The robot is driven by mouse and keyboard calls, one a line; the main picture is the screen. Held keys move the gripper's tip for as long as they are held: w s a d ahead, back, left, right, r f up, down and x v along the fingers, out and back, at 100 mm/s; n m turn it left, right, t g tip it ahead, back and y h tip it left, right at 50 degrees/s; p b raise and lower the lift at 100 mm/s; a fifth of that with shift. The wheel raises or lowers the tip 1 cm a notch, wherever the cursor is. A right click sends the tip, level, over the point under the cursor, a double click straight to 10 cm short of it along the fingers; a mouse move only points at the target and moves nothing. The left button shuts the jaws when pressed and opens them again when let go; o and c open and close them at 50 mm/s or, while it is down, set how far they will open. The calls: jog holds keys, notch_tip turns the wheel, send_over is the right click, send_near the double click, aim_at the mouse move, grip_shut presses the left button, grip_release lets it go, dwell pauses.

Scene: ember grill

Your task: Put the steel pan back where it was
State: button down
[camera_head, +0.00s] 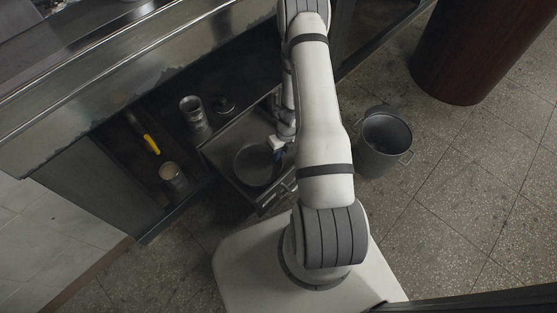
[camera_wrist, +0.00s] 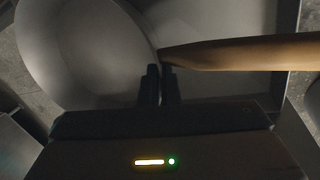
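The steel pan (camera_head: 257,166) is a round dark pan within the open drawer in the head view. In the wrist view the pan (camera_wrist: 85,50) fills the left side, and its brown wooden handle (camera_wrist: 240,53) runs off to the right. My gripper (camera_head: 279,143) is at the pan's upper right edge in the head view. In the wrist view my gripper's two dark fingers (camera_wrist: 161,82) are close together, with the pan's rim running between them beside the handle's root. Whether the pan rests on the drawer floor is hard to tell.
The drawer (camera_head: 227,138) stands open below the steel counter (camera_head: 120,65). A metal canister (camera_head: 191,108), a jar (camera_head: 172,175) and a yellow-handled tool (camera_head: 151,144) sit on the shelf at left. A grey pot (camera_head: 384,143) stands on the floor at right, near a dark red cylinder (camera_head: 468,50).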

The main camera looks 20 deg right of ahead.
notch_tip(320, 180, down, 4)
jog(key=shift+r+b, duration=0.25)
jog(key=shift+b, duration=0.35)
jog(key=shift+r, duration=0.1)
jog(key=c, duration=2.1)
grip_release()
jog(key=o, duration=0.5)
jog(key=shift+c, duration=0.2)
